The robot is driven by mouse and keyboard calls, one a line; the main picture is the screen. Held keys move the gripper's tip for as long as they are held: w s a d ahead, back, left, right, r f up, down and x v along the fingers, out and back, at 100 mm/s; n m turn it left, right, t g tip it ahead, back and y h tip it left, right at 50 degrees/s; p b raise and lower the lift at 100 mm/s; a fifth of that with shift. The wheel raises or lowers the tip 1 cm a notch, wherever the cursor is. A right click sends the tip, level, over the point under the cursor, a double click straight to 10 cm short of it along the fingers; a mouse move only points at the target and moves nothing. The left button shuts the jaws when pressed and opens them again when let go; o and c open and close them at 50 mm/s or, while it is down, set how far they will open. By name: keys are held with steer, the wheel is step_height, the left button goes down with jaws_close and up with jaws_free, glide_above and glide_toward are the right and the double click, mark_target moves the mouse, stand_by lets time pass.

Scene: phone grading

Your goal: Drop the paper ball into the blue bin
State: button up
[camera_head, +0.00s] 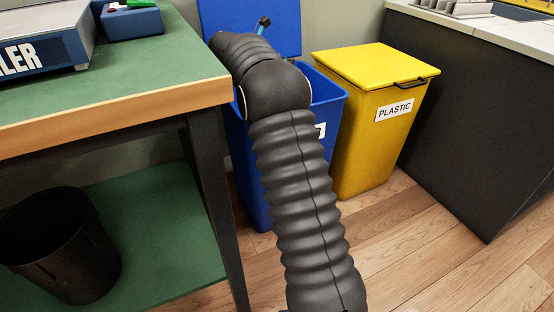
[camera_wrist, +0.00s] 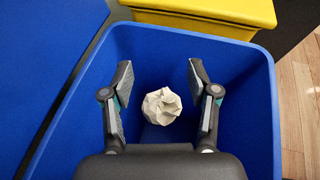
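The blue bin (camera_head: 330,92) stands on the floor with its lid (camera_head: 285,25) raised, partly hidden behind my arm in the head view. In the wrist view the bin's blue rim (camera_wrist: 255,62) surrounds my gripper (camera_wrist: 159,68). My gripper points down over the bin's opening, with its two fingers spread wide. The white crumpled paper ball (camera_wrist: 162,106) shows between the fingers, with a gap on both sides and neither finger touching it. It appears against the bin's inside; whether it rests on the bottom or is in the air, I cannot tell. The head view hides the fingers and ball.
A yellow bin (camera_head: 362,135) with a closed lid, labelled PLASTIC, stands right of the blue bin. A green-topped table (camera_head: 150,75) with a wooden edge is at left, a black bin (camera_head: 60,250) on its lower shelf. A dark counter (camera_head: 470,120) is at right.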

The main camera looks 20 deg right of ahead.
stand_by(0.3)
step_height(320, 180, up, 10)
stand_by(0.5)
steer(key=shift+s, duration=0.1)
